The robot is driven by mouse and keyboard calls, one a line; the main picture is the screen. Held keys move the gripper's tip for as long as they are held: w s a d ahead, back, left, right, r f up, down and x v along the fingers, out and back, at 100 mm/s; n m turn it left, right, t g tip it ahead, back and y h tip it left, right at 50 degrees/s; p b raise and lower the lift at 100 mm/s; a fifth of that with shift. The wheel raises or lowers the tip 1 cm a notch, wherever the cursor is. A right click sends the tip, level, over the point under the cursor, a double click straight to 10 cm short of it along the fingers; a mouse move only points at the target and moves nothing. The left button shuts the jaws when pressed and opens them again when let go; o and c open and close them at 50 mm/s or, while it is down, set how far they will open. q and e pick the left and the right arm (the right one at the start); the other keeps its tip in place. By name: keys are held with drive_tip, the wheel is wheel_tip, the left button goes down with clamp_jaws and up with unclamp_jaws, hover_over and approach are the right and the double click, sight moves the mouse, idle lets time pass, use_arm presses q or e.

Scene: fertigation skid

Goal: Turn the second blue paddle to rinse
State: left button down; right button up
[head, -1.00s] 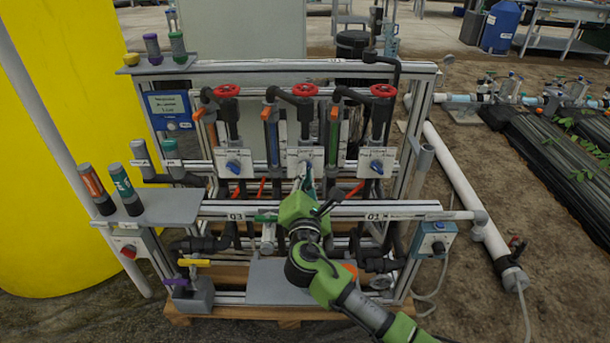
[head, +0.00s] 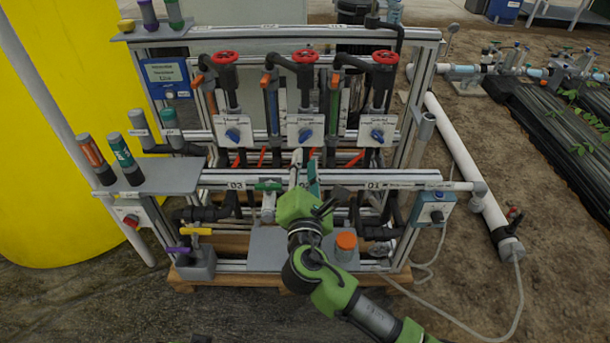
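Three white plates with blue paddles sit in a row on the skid. The second blue paddle (head: 305,134) is in the middle, on its white plate, and shows clear of my arm. The first blue paddle (head: 232,134) is to its left and the third (head: 377,134) to its right. My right gripper (head: 309,178) reaches up from below, in front of the lower rail. Its tip is below the middle plate, apart from the paddle in the picture. The wrist hides much of the fingers, so I cannot see whether they are open. My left gripper is out of view.
Red handwheels (head: 303,57) and orange levers stand above the plates. The lower rail (head: 345,179) crosses in front, with a green handle (head: 268,186) on it. An orange-capped jar (head: 346,241) stands right of my wrist. A grey shelf (head: 165,178) holds bottles at left.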

drive_tip(key=shift+s, duration=2.15)
